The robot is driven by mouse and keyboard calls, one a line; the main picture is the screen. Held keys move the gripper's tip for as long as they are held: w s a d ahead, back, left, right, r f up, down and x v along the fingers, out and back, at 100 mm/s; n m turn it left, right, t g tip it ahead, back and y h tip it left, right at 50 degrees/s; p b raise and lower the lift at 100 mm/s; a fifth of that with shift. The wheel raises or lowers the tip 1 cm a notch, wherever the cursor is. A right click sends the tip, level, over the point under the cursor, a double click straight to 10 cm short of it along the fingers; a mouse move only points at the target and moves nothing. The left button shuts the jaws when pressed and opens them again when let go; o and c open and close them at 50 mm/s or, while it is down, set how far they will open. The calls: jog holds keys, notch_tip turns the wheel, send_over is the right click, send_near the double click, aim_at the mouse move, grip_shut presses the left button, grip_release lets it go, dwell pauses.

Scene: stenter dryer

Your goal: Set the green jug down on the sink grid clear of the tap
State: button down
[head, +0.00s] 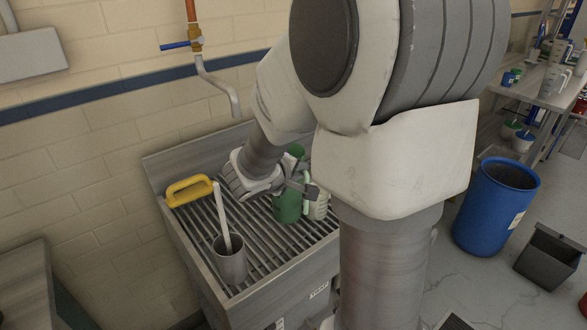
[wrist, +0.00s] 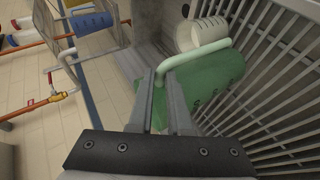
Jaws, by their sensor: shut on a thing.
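The green jug (head: 287,208) is at the right part of the sink grid (head: 262,246), upright in the head view. I cannot tell whether its base touches the bars. My gripper (head: 308,190) is shut on the jug's pale green handle (wrist: 196,53); my fingers (wrist: 163,84) show either side of it in the wrist view, with the green body (wrist: 215,78) beyond. The tap (head: 222,84) comes off the wall at the back, its spout left of and above the jug. My arm hides part of the sink's back right.
A whitish jug (head: 319,205) stands close beside the green jug, also in the wrist view (wrist: 202,33). A metal beaker (head: 231,264) with a white-handled tool stands at the grid's front left. A yellow-handled thing (head: 188,190) lies back left. Bare bars lie between.

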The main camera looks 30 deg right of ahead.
jog(key=c, duration=0.9)
grip_release()
jog(key=shift+f, duration=0.1)
jog(key=shift+o, duration=0.2)
